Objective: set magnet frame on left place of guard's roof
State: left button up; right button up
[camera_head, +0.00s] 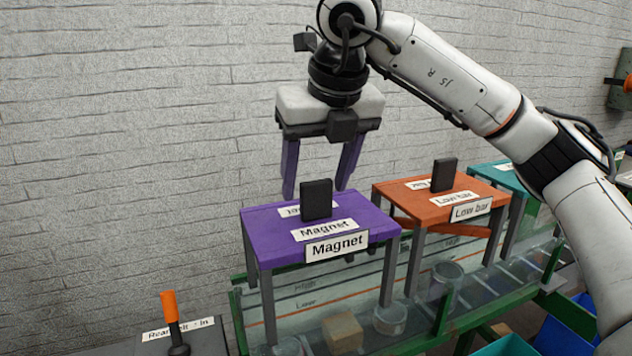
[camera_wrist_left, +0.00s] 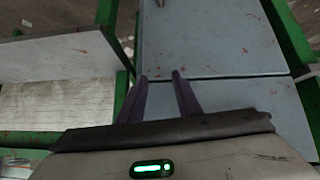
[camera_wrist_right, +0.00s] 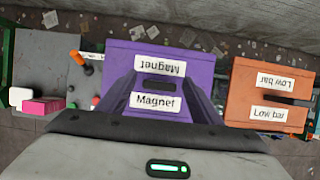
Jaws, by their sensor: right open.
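The purple magnet frame (camera_head: 265,222) stands upright at the left end of the clear guard (camera_head: 312,292). Its legs reach down over the guard, and I cannot tell exactly what its feet rest on. Its black upright handle (camera_head: 316,200) is free. My right gripper (camera_head: 316,188) is open and empty, pointing down just above and behind the handle, fingers apart. In the right wrist view, the frame's purple top (camera_wrist_right: 195,66) lies beneath the fingers, with the handle between them. My left gripper (camera_wrist_left: 161,78) shows only in the left wrist view, open and empty over grey panels.
The orange low bar frame (camera_head: 398,193) stands right of the magnet frame, with a teal frame (camera_head: 500,174) beyond it. A wooden block (camera_head: 342,332) and clear round pieces are below. An orange-handled lever (camera_head: 170,308) stands at the left. The wall is behind.

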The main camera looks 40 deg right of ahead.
jog(key=p+v, duration=0.2)
jog(key=v, duration=0.9)
jog(key=shift+s, duration=0.1)
dwell(0.9)
